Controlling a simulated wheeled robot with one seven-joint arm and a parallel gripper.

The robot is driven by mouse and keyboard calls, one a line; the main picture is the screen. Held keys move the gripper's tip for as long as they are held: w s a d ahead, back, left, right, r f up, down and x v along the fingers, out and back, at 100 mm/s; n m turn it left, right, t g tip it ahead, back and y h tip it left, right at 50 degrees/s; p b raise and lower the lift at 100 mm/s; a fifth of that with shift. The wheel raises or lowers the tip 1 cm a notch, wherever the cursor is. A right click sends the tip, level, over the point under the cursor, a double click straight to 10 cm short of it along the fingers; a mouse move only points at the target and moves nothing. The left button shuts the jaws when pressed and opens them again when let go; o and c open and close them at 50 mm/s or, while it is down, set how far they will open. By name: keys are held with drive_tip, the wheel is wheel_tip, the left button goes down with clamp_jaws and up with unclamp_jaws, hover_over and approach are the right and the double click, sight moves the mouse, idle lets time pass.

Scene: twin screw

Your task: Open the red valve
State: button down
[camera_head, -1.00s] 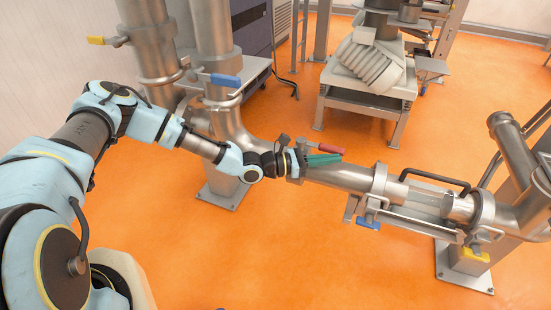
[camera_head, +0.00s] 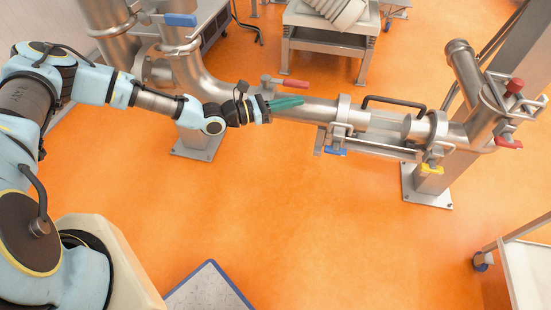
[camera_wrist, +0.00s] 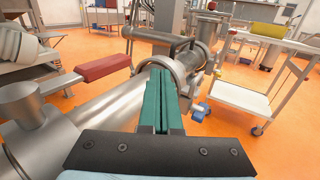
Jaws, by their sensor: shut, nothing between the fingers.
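The red valve handle (camera_head: 291,84) sticks out to the right from a metal valve on the pipe, in the middle of the head view. In the wrist view the red handle (camera_wrist: 103,67) is left of the fingers, on a round steel valve body (camera_wrist: 28,115). My gripper (camera_head: 301,99) has green fingers, pressed together and empty. It appears just in front of the handle in the head view, pointing right along the pipe. In the wrist view my gripper (camera_wrist: 158,72) is apart from the handle, with a gap between them.
Blue (camera_head: 180,19), (camera_head: 335,151) and yellow (camera_head: 432,169) handles sit along the pipes. Another red handle (camera_head: 508,142) and a red knob (camera_head: 514,86) are at the far right. A white cart (camera_wrist: 245,97) stands at right. Orange floor is open in front.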

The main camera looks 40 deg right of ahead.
drive_tip(key=s+a+b, duration=0.1)
drive_tip(key=s+a, duration=0.4)
drive_tip(key=a, duration=0.3)
drive_tip(key=s+a, duration=0.5)
drive_tip(key=a, duration=0.3)
drive_tip(key=shift+s+a+b, duration=0.3)
drive_tip(key=shift+a+b, duration=0.05)
drive_tip(key=shift+a, duration=0.05)
drive_tip(key=w+a+m+t+y, duration=0.1)
drive_tip(key=w+a+m+y, duration=0.4)
drive_tip(key=a, duration=0.5)
drive_tip(key=w+a+m+y, duration=0.5)
drive_tip(key=w+a+m, duration=0.1)
drive_tip(key=a, duration=0.3)
drive_tip(key=w+a+r+m+t+y, duration=0.1)
drive_tip(key=w+a+r+t+y, duration=0.2)
drive_tip(key=w+a+r, duration=0.3)
drive_tip(key=w+a+r+m+t+y, duration=0.1)
drive_tip(key=w+a+r+t, duration=0.4)
drive_tip(key=a+r, duration=0.6)
drive_tip(key=shift+w+a+m+t+y, duration=0.3)
drive_tip(key=shift+w+m+t+y, duration=0.1)
drive_tip(key=shift+w+y, duration=0.45)
